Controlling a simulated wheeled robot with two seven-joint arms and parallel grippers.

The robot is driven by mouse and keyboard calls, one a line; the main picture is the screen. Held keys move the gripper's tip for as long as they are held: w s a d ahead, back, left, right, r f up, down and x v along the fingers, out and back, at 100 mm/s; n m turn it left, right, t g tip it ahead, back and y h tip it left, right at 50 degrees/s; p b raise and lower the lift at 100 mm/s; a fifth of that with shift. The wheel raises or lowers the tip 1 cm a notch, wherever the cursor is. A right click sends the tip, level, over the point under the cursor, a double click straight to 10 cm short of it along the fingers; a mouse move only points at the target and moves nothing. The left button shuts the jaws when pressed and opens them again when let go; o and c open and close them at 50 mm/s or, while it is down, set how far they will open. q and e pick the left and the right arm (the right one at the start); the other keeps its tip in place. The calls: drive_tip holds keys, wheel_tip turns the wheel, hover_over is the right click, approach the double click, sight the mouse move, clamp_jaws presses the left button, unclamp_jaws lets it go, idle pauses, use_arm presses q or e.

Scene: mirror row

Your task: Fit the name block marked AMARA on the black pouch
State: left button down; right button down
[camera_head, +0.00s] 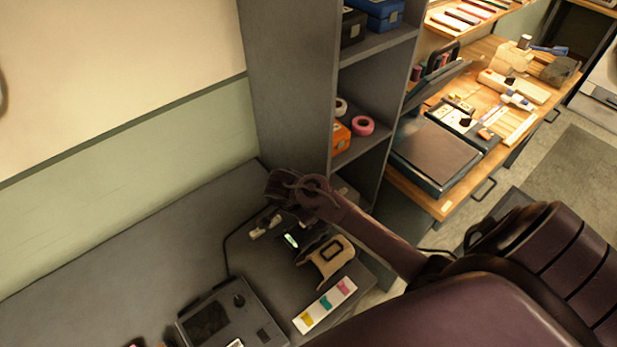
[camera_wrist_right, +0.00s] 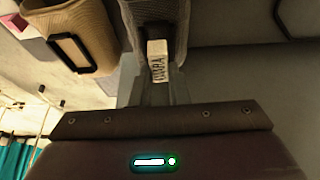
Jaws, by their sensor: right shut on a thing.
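The white name block (camera_wrist_right: 157,62), with dark letters that read AMARA, is held between the fingers of my right gripper (camera_wrist_right: 157,80) in the right wrist view. The gripper is shut on it. The block's far end is at the dark frame on a dark grey pouch (camera_wrist_right: 152,8); I cannot tell whether it is seated in it or only in front of it. In the head view my right gripper (camera_head: 292,241) is low over the dark bench beside the tan pouch, and its fingertips and the block are hidden. My left gripper is in neither view.
A tan pouch (camera_head: 322,268) with an empty-looking black frame stands close beside the gripper. A white strip with coloured patches (camera_head: 312,318) and a dark device (camera_head: 207,322) lie nearer. A grey shelf (camera_head: 290,80) rises behind. The bench at left is clear.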

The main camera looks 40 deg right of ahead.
drive_tip(key=shift+f+p, duration=0.1)
drive_tip(key=shift+p, duration=0.4)
idle(1.0)
drive_tip(key=shift+f, duration=0.45)
idle(0.5)
drive_tip(key=c, duration=1.4)
unclamp_jaws()
drive_tip(key=shift+o, duration=0.4)
drive_tip(key=shift+a+r+b, duration=0.25)
drive_tip(key=shift+r+b, duration=0.15)
drive_tip(key=b+v, duration=0.1)
drive_tip(key=v, duration=0.6)
